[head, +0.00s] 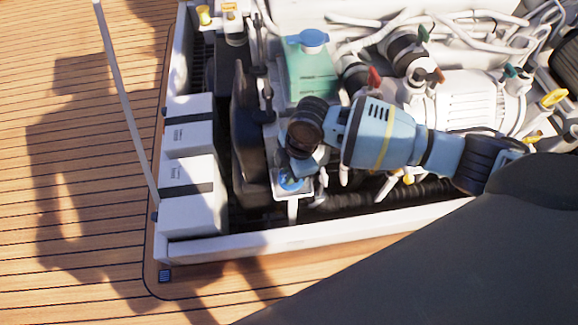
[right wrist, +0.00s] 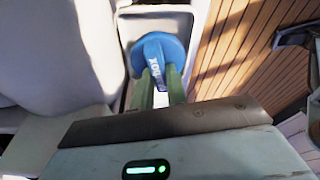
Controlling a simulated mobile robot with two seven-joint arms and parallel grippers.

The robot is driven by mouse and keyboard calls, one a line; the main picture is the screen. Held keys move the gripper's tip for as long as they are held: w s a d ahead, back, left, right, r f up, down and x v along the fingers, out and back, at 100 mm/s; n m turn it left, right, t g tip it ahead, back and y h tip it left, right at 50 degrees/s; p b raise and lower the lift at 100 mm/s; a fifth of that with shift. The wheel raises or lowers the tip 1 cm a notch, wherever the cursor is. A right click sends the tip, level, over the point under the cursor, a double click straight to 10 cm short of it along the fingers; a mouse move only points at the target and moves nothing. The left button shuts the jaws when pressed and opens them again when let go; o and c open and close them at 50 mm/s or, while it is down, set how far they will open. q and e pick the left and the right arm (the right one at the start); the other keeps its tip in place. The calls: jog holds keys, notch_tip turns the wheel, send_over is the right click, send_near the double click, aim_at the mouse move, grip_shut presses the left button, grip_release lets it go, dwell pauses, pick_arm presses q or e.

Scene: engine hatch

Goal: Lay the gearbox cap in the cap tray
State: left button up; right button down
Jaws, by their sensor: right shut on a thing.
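The blue gearbox cap (right wrist: 170,47) is a round disc with a raised, lettered grip bar. The green fingers of my right gripper (right wrist: 158,85) are shut on that bar. In the head view the cap (head: 290,183) shows small and partly covered under my right gripper (head: 299,168), at the near end of the engine. A small white, rimmed tray-like piece (head: 307,188) lies under and around it, and its pale rim shows in the right wrist view (right wrist: 201,38). I cannot tell whether the cap touches it. My left gripper is not in view.
A green tank (head: 307,72) with a light blue cap (head: 313,40) stands behind. White boxes (head: 190,205) line the hatch's left side. Hoses and coloured handles crowd the engine. The white hatch rim (head: 290,238) runs in front, with wooden deck (head: 80,150) outside.

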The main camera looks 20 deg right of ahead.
jog(key=shift+f, duration=0.5)
dwell(0.6)
jog(key=c, duration=1.3)
grip_release()
jog(key=p+v, duration=0.3)
jog(key=v, duration=0.5)
jog(key=shift+p, duration=0.4)
jog(key=shift+f, duration=0.1)
